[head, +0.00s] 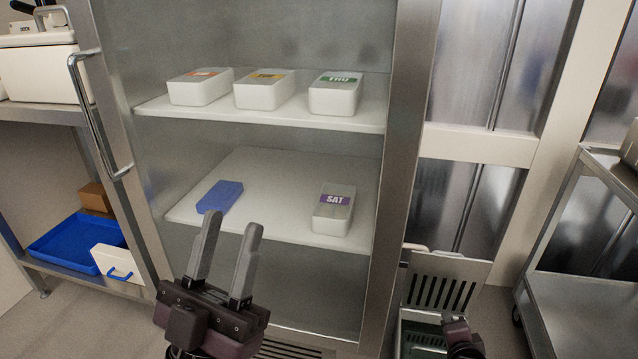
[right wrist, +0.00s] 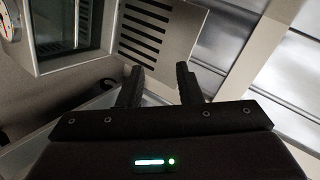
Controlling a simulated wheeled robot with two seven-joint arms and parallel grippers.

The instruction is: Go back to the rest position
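My left gripper (head: 228,252) is in front of the fridge in the head view, pointing up and inward. Its two fingers are apart with nothing between them. My right gripper (head: 457,335) shows only in part at the bottom right of the head view. In the right wrist view its two fingers (right wrist: 158,85) are apart and empty, with a slotted metal panel (right wrist: 160,35) beyond them.
The fridge's upper shelf (head: 290,119) holds three labelled white boxes. Its lower shelf (head: 265,185) holds a blue block (head: 220,196) and a box marked SAT (head: 333,212). A blue tray (head: 75,245) is on the left rack. A metal cart (head: 585,290) stands at right.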

